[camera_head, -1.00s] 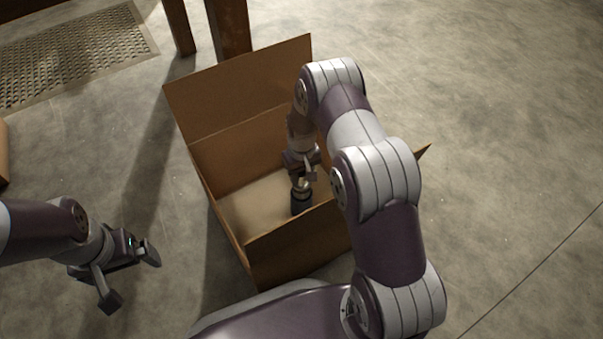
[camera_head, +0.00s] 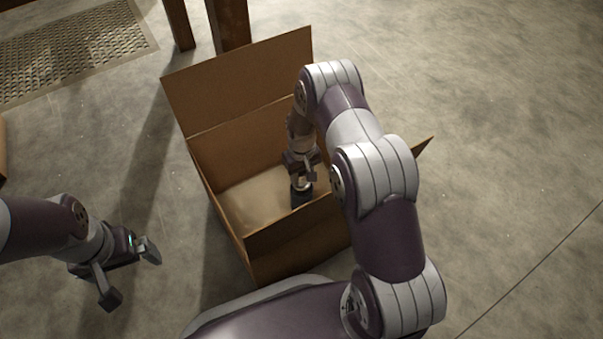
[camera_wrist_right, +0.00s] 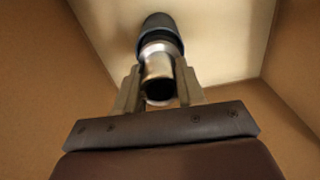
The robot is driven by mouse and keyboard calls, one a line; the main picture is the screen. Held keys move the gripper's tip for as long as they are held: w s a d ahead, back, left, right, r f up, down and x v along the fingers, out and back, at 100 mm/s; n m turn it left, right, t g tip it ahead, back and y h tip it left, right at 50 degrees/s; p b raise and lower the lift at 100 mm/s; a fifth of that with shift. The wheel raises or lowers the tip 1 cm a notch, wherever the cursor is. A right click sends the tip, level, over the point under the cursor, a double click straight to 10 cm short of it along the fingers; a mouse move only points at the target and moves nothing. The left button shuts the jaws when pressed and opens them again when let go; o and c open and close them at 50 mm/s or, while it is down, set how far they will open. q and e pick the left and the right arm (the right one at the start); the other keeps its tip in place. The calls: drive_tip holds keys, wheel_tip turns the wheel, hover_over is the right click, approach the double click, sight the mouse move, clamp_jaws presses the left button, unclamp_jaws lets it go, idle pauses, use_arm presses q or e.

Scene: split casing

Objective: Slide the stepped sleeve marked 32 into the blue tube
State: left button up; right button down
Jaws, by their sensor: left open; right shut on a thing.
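The stepped sleeve (camera_wrist_right: 158,72) is a shiny metal cylinder with a hollow near end and a wider bright band at its far end. My right gripper (camera_wrist_right: 158,88) is shut on it inside the cardboard box; the gripper also shows in the head view (camera_head: 303,178). The blue tube (camera_wrist_right: 158,22), very dark here, stands at the sleeve's far end, in line with it. It also shows in the head view (camera_head: 301,198). The sleeve's far end meets the tube's mouth; how deep it sits is hidden. No number is readable. My left gripper (camera_head: 131,277) is open and empty, left of the box.
The open cardboard box (camera_head: 225,152) surrounds the tube and my right gripper with high walls and raised flaps. A metal grate (camera_head: 75,50) and brown posts (camera_head: 229,25) are at the back left. The concrete floor to the right is clear.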

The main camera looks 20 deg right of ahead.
drive_tip(key=shift+f+b, duration=0.6)
drive_tip(key=shift+f, duration=0.85)
drive_tip(key=c, duration=0.6)
unclamp_jaws()
drive_tip(key=shift+r, duration=0.1)
wheel_tip(320, 180, up, 8)
drive_tip(key=p, duration=0.7)
